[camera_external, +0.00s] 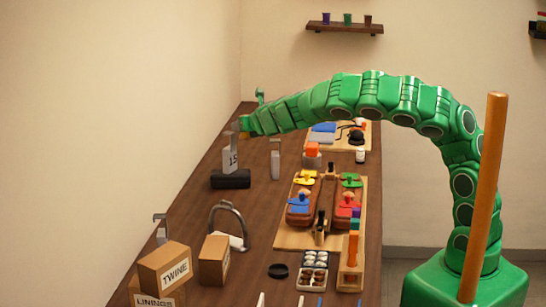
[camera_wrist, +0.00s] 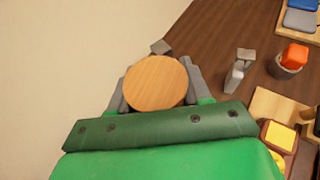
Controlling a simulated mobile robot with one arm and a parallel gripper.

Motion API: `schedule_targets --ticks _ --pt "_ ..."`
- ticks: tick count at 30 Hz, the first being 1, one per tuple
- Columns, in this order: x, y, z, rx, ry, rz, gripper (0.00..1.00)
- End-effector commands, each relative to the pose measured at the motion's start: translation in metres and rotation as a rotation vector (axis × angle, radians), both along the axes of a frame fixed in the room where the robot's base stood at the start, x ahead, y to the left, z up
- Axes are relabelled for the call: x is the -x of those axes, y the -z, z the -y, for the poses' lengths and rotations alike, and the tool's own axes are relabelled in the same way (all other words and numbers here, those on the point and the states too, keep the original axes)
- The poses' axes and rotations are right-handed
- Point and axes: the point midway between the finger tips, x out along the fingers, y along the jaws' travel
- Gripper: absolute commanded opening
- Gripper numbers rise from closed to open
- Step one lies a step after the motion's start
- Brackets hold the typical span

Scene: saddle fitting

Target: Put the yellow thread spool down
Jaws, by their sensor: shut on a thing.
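My gripper (camera_external: 241,127) is at the end of the green arm, over the left side of the long brown table. In the wrist view my gripper (camera_wrist: 157,76) has its grey fingers on either side of a round, pale wooden disc (camera_wrist: 156,86), which looks like the end of the held thread spool. Whether the spool touches anything below cannot be told.
A grey upright marked 15 (camera_external: 230,159) on a black base (camera_external: 230,180) stands close below my gripper. Another grey stand (camera_external: 275,165) is to the right. A wooden board (camera_external: 284,239) with coloured clamps lies further right. Cardboard boxes (camera_external: 164,268) stand in front.

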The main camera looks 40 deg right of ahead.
Motion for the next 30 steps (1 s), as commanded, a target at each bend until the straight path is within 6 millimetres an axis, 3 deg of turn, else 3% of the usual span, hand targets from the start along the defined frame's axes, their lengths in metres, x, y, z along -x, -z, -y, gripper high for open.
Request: schedule_targets --ticks 1,12,30 --pt "0.006 0.002 -0.013 -0.001 -0.002 -0.002 0.17" --pt "0.052 0.014 -0.081 0.002 0.032 0.0 0.17" --pt "0.149 0.039 -0.177 0.007 0.095 -0.002 0.17"
